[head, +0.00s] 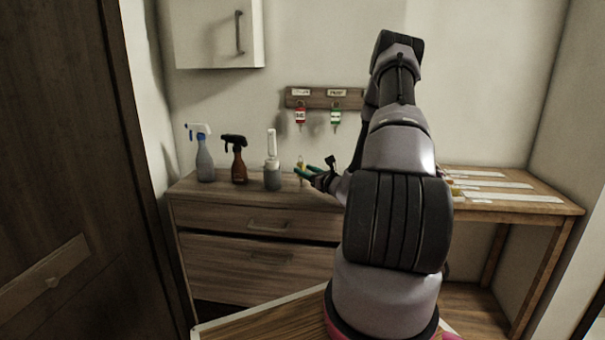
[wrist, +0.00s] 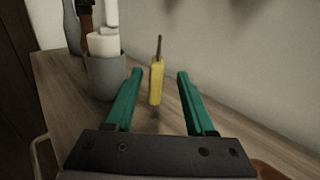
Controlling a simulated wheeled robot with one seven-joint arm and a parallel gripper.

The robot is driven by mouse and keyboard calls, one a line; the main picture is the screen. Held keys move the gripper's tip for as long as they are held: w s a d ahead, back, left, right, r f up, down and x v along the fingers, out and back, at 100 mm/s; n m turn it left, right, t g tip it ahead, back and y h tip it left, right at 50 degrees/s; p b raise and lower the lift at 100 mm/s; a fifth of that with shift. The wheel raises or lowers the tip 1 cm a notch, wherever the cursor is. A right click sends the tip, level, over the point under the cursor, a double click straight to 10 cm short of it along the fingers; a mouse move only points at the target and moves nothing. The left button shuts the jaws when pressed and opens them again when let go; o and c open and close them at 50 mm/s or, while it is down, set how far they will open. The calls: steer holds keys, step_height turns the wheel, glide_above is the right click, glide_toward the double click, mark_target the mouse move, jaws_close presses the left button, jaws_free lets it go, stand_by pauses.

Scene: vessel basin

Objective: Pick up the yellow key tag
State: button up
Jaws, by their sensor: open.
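The yellow key tag (wrist: 156,82) shows upright in the wrist view, with a thin dark stem at its top. It is between the lines of my gripper's two teal fingers, near their tips, and I see no finger touching it. My gripper (wrist: 160,74) is open and empty. In the head view my gripper (head: 309,173) is over the top of the wooden dresser (head: 190,186), and a small yellow bit of the tag (head: 301,163) shows just behind the fingers. My arm hides part of the wall and dresser there.
A grey cup with a white top (wrist: 105,68) stands close left of my gripper. Spray bottles, one grey (head: 205,160) and one brown (head: 239,165), stand further left. A wall rack (head: 318,98) holds red and green tags. A wooden table (head: 548,195) is at the right.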

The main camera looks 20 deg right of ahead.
steer(key=shift+w+a, duration=0.2)
steer(key=shift+w, duration=0.85)
jaws_close()
steer(key=shift+r, duration=0.1)
